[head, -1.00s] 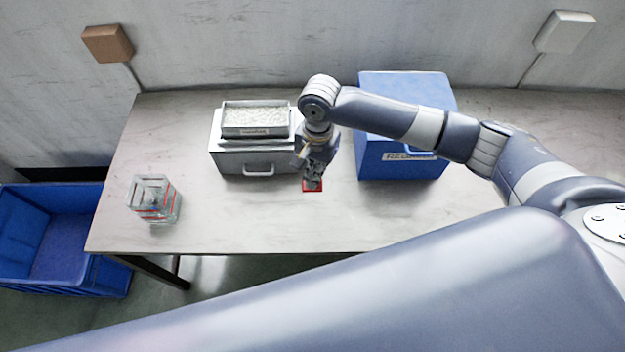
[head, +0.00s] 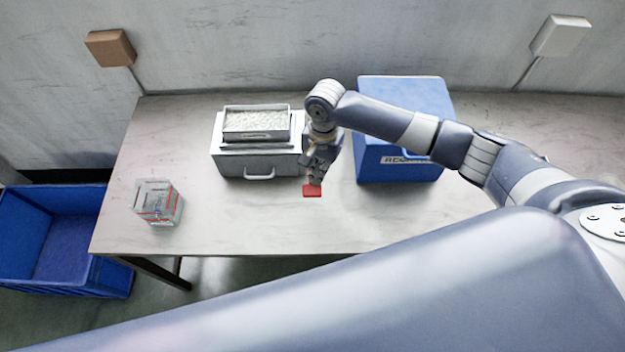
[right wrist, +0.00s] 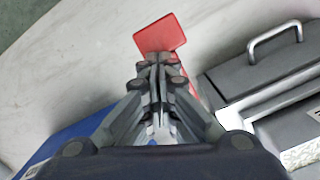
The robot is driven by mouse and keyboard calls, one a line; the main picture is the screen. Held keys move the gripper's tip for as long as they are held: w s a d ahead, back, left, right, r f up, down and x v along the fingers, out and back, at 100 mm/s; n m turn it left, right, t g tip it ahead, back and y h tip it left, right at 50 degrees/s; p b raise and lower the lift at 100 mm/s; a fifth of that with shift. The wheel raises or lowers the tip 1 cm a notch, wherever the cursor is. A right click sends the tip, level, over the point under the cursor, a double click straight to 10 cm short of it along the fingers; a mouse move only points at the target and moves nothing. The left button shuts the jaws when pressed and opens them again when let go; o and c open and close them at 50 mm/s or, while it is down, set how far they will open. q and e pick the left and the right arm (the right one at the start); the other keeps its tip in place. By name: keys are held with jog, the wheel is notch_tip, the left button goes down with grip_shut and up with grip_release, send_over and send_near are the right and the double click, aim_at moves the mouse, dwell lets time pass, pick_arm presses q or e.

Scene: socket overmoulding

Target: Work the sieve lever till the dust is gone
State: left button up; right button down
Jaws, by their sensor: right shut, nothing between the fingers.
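The sieve unit is a grey box (head: 232,163) with a front handle, and a tray (head: 257,136) of pale granules sits on top. A flat red paddle (head: 312,191), which looks like the lever's end, shows beside the box's right front. It also shows in the right wrist view (right wrist: 160,36), at the fingertips. My right gripper (head: 315,182) is shut and empty, with its tips at or against the paddle; contact cannot be told for sure. Dust cannot be made out. My left gripper is out of view.
A blue box (head: 400,172) with a partly hidden label stands right of my right gripper. A clear container (head: 158,203) with red marks stands at the table's left. A blue bin (head: 65,275) stands beyond the left edge. The table's front middle (head: 250,220) is clear.

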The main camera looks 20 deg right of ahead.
notch_tip(320, 180, up, 12)
jog(key=w, duration=0.1)
jog(key=shift+d, duration=0.4)
jog(key=shift+f, duration=0.1)
dwell(1.2)
jog(key=s+a+p, duration=0.1)
jog(key=p, duration=0.3)
jog(key=s+a+f+p, duration=0.1)
jog(key=p, duration=0.4)
jog(key=shift+s+a+f, duration=0.2)
jog(key=shift+s+f, duration=0.1)
jog(key=shift+f, duration=0.1)
